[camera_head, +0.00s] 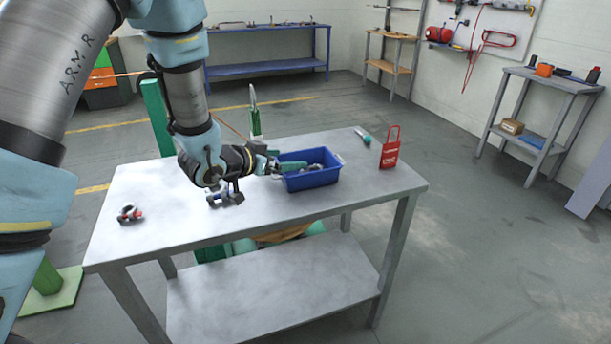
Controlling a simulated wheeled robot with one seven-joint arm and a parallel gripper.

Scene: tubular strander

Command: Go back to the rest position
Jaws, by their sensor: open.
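My arm reaches in from the upper left over the grey metal table (345,205). My gripper (280,164) is open at the left side of a blue bin (313,179), its tips at or just above the bin's rim. Whether they touch the rim is too small to tell. The bin holds some grey and greenish items that are hard to make out. My wrist hangs low over the table's middle, close above a dark metal part (232,197).
On the table, a small red and dark part (129,214) lies at left. A red holder (390,149) stands right of the bin, with a teal-handled item (363,136) behind. A blue bench (265,67) and a grey side table (550,80) stand farther off.

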